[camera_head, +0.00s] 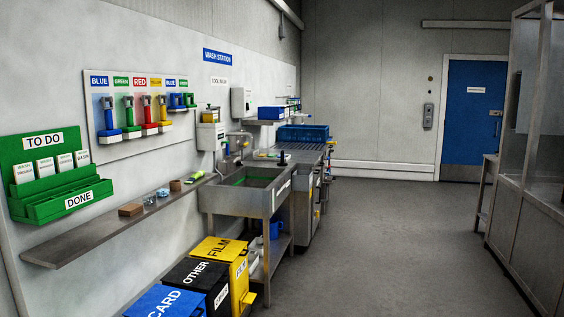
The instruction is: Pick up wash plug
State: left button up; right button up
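The sink (283,180) is a metal basin at mid-left, under the wash station sign. A small dark upright object (283,159) stands at its far rim. It may be the wash plug, but it is too small to tell. A green strip or edge (238,181) shows inside the basin, and the basin floor is mostly hidden. Neither of my grippers is in view.
A metal shelf (75,247) with small blocks runs along the left wall. Bins marked FILM (218,250), OTHER (193,272) and CARD (165,301) stand before the sink. A blue crate (303,133) sits beyond it. The floor (390,240) at right is clear.

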aim_at(282, 164)
jog(key=i+l+z, duration=0.1)
jog(key=i+z, duration=0.35)
jog(key=i, duration=4.75)
jog(key=i+u, duration=0.2)
jog(key=i, duration=0.3)
jog(key=i+l+u, duration=0.15)
jog(key=i, duration=0.35)
jog(key=i+l+u, duration=0.2)
jog(key=i, duration=0.3)
jog(key=i+l+u, duration=0.15)
jog(key=i, duration=0.3)
jog(key=i+l+u, duration=0.55)
jog(key=u, duration=0.15)
jog(key=i+l+u, duration=0.35)
jog(key=l+u, duration=0.35)
jog(key=i+l+u, duration=0.15)
jog(key=l+u, duration=0.2)
jog(key=l, duration=0.2)
